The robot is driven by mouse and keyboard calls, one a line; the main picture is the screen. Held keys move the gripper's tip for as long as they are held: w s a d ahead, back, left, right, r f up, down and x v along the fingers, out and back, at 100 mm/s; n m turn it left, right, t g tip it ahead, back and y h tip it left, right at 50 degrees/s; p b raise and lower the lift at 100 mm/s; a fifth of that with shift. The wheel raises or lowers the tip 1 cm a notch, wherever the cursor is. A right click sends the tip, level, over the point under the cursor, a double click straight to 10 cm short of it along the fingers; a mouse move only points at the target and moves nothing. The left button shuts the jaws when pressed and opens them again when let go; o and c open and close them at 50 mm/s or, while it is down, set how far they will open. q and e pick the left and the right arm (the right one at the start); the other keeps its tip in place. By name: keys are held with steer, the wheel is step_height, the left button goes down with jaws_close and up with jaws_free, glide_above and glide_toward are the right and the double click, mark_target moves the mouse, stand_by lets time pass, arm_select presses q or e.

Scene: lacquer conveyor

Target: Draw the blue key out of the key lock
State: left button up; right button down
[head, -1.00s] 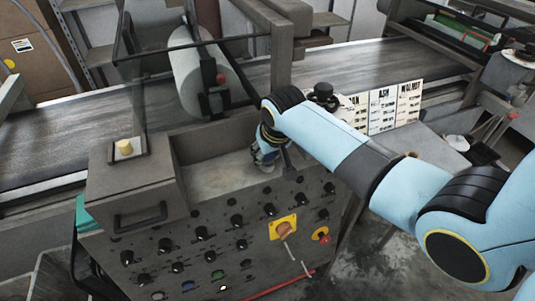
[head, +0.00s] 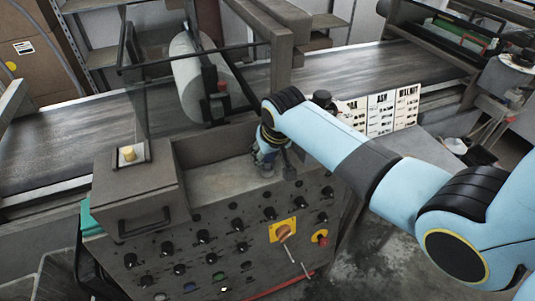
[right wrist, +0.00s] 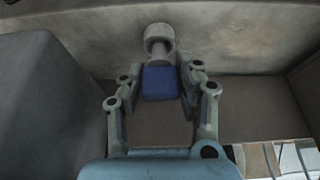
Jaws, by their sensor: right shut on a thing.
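The blue key (right wrist: 161,84) shows in the right wrist view as a blue block between my right gripper's fingers (right wrist: 165,74). My right gripper is shut on it. A grey stem and a round grey collar (right wrist: 159,39) are in line beyond the block, against the pale surface. I cannot tell whether the key's shaft is still inside the lock. In the head view my right gripper (head: 267,165) is low over the recessed top of the control console, beside a small grey post (head: 289,172). The key is hidden there. My left gripper is not in view.
The console front (head: 205,262) carries several black knobs and a yellow plate with an orange handle (head: 284,233). A raised box (head: 140,190) stands left of the recess. White label cards (head: 380,110) stand to the right.

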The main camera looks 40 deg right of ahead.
steer(key=shift+r+p, duration=0.35)
steer(key=shift+r, duration=0.1)
steer(key=shift+r+p, duration=0.4)
steer(key=shift+r, duration=0.75)
steer(key=shift+r, duration=1.45)
